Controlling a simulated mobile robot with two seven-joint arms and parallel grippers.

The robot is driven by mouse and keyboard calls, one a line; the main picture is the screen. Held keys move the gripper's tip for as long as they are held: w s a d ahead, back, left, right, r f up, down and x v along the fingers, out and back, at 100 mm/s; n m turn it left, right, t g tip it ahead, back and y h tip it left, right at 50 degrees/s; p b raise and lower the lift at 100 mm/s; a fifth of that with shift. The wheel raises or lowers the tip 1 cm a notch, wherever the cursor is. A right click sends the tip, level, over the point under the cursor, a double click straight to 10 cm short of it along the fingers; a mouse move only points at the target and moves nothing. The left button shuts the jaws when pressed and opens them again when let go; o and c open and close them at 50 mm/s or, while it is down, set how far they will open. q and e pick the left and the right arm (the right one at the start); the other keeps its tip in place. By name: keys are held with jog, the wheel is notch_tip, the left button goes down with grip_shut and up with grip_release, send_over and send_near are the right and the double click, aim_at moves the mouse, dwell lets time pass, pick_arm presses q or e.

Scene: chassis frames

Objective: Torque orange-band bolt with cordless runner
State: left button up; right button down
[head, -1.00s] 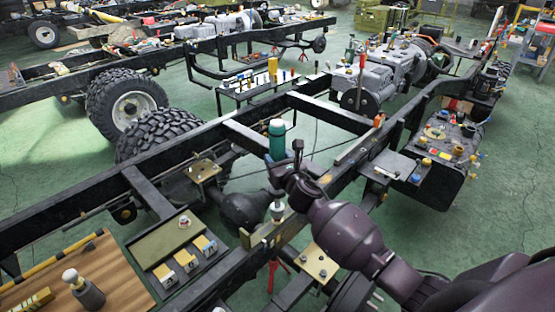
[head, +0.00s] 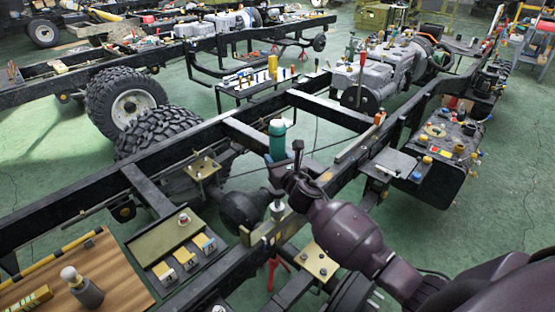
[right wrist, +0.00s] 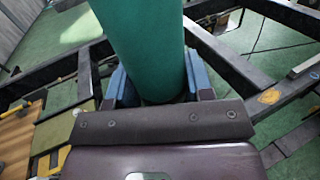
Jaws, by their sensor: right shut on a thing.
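My right gripper (head: 280,168) is shut on the cordless runner (head: 277,138), a teal upright cylinder with a pale top, above the near chassis rail. In the right wrist view the runner (right wrist: 145,45) stands between blue finger pads, its lower end hidden by the gripper. A silver socket-like piece (head: 278,207) shows below the gripper, just above or touching a brass-coloured block (head: 266,236) on the rail. I cannot tell whether it is part of the runner or a bolt. An orange-yellow patch (head: 325,178) marks the rail nearby. I cannot make out an orange band on a bolt. My left gripper is not in view.
A wooden board (head: 115,268) at lower left bears a grey cylinder with a pale knob (head: 82,286). Beside it is an olive tray (head: 160,240) with several yellow-marked blocks. A brass plate (head: 317,262) lies right of the rail block. Tyres and cross-members stand behind.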

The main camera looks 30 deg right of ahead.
dwell(0.7)
jog(key=shift+f+b, duration=0.3)
jog(key=shift+f, duration=0.05)
dwell(0.9)
jog(key=shift+f, duration=0.2)
jog(key=shift+f+b, duration=0.3)
jog(key=shift+b, duration=0.1)
dwell(0.4)
jog(key=shift+s+f, duration=0.1)
jog(key=shift+f, duration=0.2)
dwell(0.5)
jog(key=shift+f, duration=0.2)
dwell(0.5)
dwell(0.4)
dwell(0.4)
